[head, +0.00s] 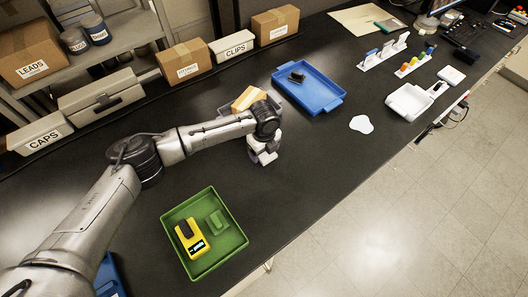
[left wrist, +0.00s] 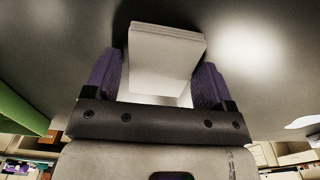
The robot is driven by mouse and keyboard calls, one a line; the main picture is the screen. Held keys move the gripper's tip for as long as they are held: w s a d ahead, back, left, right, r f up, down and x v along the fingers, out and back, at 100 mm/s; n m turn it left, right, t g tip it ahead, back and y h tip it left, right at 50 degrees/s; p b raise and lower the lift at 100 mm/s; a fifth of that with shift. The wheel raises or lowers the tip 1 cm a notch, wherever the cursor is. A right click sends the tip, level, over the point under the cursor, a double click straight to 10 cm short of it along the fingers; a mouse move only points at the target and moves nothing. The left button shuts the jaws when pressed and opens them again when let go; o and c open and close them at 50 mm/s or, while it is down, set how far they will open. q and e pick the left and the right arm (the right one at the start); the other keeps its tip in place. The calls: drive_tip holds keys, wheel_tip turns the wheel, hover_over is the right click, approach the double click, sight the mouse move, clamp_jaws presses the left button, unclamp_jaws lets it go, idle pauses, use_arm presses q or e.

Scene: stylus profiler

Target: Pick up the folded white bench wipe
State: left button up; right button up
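The folded white bench wipe (left wrist: 165,58) is a thick, layered white block between the purple fingers of my left gripper (left wrist: 157,78) in the left wrist view. It fills the gap between the fingers and sticks out past their tips. In the head view my left gripper (head: 264,151) points down, low over the black bench, with the white wipe (head: 267,158) partly hidden at its fingers. I cannot tell whether the wipe touches the bench. My right gripper is not in view.
A green tray (head: 236,240) holds a yellow device (head: 190,240) and a green block. A blue tray (head: 322,88) lies beyond the gripper. A cardboard-coloured item (head: 248,98) sits behind my wrist. A white puddle-like patch (head: 361,124) lies to the right. The bench between gripper and green tray is clear.

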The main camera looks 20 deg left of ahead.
use_arm(q)
drive_tip(key=c, duration=0.6)
drive_tip(key=shift+r, duration=0.1)
drive_tip(key=shift+c, duration=0.2)
drive_tip(key=shift+r, duration=0.6)
drive_tip(key=r, duration=0.3)
drive_tip(key=shift+w+d+r, duration=0.15)
drive_tip(key=shift+w+d, duration=0.2)
drive_tip(key=w+d+r, duration=0.6)
drive_tip(key=w+d, duration=0.1)
drive_tip(key=w, duration=0.1)
drive_tip(key=shift+r+b, duration=0.15)
drive_tip(key=shift+b, duration=0.25)
drive_tip(key=shift+w, duration=0.1)
